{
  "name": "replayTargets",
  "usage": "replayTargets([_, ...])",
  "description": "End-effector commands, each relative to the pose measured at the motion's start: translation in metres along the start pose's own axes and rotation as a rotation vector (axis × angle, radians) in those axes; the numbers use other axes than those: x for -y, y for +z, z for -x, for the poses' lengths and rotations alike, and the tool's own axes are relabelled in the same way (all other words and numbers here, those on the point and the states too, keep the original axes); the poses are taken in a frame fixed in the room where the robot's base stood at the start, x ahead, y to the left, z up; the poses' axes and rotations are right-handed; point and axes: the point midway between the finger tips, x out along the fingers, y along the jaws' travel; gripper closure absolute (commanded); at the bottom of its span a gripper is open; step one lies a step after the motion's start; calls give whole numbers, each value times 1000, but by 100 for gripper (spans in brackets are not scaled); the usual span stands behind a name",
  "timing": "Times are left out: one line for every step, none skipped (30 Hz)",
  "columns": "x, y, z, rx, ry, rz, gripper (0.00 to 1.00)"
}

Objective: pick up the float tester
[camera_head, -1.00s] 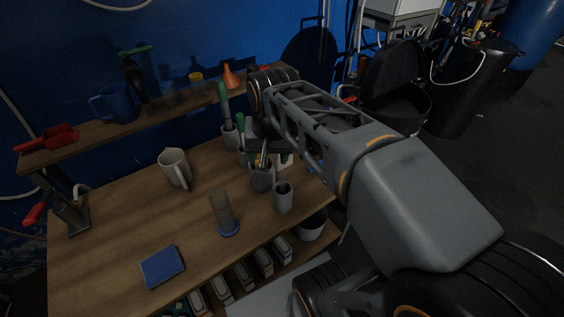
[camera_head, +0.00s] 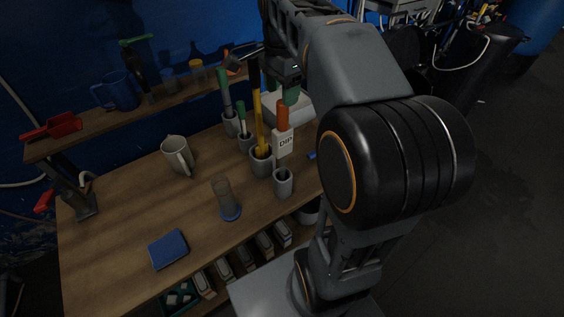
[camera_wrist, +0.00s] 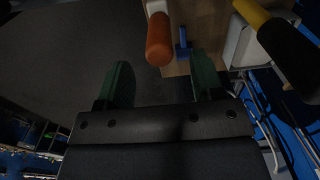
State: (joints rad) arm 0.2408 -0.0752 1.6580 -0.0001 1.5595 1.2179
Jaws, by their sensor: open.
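A tool with an orange handle (camera_head: 282,116) and a white plate marked DIP (camera_head: 285,143) stands upright by the front grey cup (camera_head: 284,184). Whether it stands in that cup I cannot tell, nor is any label naming the float tester readable. My gripper (camera_head: 290,95) is open and empty, close to the orange handle. In the wrist view the orange handle (camera_wrist: 158,42) lies just beyond the gap between the green fingers of my gripper (camera_wrist: 162,80). A yellow tool (camera_head: 259,120) with a black grip stands in a grey cup to its left; it also shows in the wrist view (camera_wrist: 250,12).
Green-handled tools (camera_head: 225,92) stand in grey cups behind. On the wooden table (camera_head: 120,215) are a beige jug (camera_head: 177,155), a clear cylinder with a blue base (camera_head: 229,211) and a blue pad (camera_head: 168,249). A raised shelf (camera_head: 95,132) runs along the back.

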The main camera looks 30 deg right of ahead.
Motion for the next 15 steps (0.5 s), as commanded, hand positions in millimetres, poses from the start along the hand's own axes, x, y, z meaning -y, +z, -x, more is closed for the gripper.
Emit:
replayTargets([0,0,-6,1,1,1,39])
replayTargets([0,0,-8,0,1,1,39])
replayTargets([0,0,-11,0,0,1,39])
replayTargets([0,0,-12,0,0,1,39])
replayTargets([0,0,-13,0,0,2,39])
replayTargets([0,0,-14,0,0,2,39])
replayTargets([0,0,-16,0,0,2,39])
replayTargets([0,0,-17,0,0,2,39])
replayTargets([-1,0,-21,0,1,2,39])
replayTargets([-1,-1,-24,1,2,2,39])
replayTargets([-1,-1,-28,1,2,1,39])
replayTargets([-2,-2,-34,1,3,1,39])
replayTargets([-2,-2,-38,1,3,1,39])
replayTargets([-2,-3,-42,1,2,1,39])
replayTargets([-2,-3,-47,1,2,1,39])
